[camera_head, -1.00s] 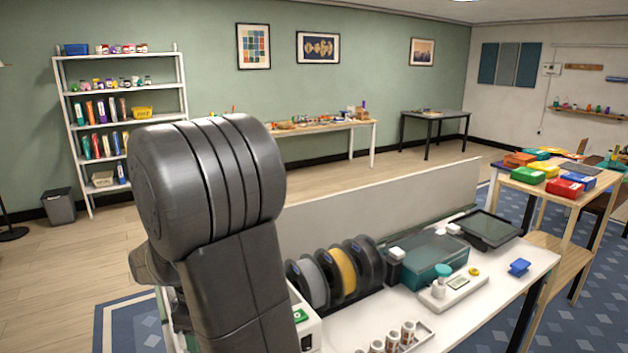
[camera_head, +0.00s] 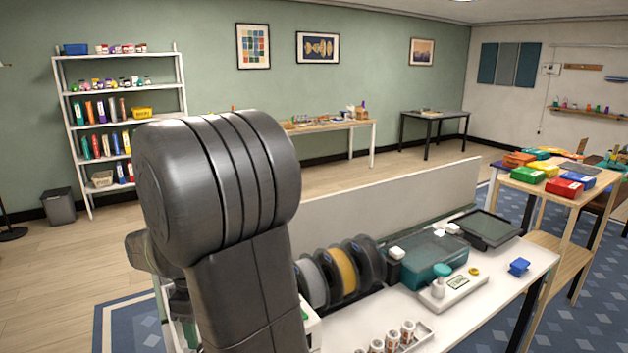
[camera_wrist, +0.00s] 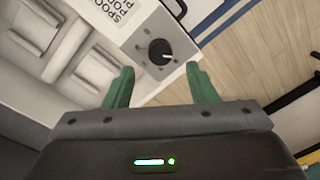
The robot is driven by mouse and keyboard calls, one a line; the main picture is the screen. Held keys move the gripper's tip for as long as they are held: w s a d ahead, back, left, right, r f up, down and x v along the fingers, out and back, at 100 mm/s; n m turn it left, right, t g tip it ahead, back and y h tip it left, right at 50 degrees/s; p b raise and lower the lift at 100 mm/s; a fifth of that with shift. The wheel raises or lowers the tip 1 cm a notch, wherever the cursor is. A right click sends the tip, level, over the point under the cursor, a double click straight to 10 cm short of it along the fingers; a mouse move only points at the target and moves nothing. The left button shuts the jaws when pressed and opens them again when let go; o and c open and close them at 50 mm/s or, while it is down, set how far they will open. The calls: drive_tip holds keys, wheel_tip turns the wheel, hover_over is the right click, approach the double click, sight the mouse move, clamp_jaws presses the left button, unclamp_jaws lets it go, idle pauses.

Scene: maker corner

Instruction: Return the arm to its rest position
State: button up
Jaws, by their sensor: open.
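My gripper (camera_wrist: 160,88) shows in the wrist view with its two green fingers spread apart and nothing between them. Beyond the fingers is a white box with a black knob (camera_wrist: 160,52) and partly cut-off lettering. In the head view my dark arm stands large at the left of the white worktable (camera_head: 455,318). It hides part of the table's left end. My gripper does not show in the head view.
On the worktable stand several filament spools (camera_head: 343,272), a teal box (camera_head: 428,262), a scale (camera_head: 458,287), a blue item (camera_head: 519,266) and a tray of small jars (camera_head: 425,333). A low grey partition (camera_head: 390,210) runs behind. A wooden stand (camera_head: 560,190) with coloured boxes is at right.

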wheel_tip(320, 180, up, 9)
wheel_tip(320, 180, down, 14)
drive_tip(key=shift+s+r, duration=0.1)
drive_tip(key=shift+s, duration=0.05)
drive_tip(key=m+p, duration=0.1)
drive_tip(key=m, duration=0.4)
drive_tip(key=m+p, duration=0.1)
drive_tip(key=m, duration=0.4)
drive_tip(key=shift+d, duration=0.1)
drive_tip(key=m, duration=0.2)
drive_tip(key=m+p, duration=0.1)
drive_tip(key=m, duration=0.2)
drive_tip(key=shift+t+y, duration=0.3)
drive_tip(key=shift+m+p, duration=0.6)
drive_tip(key=shift+m, duration=1.8)
drive_tip(key=shift+d, duration=0.15)
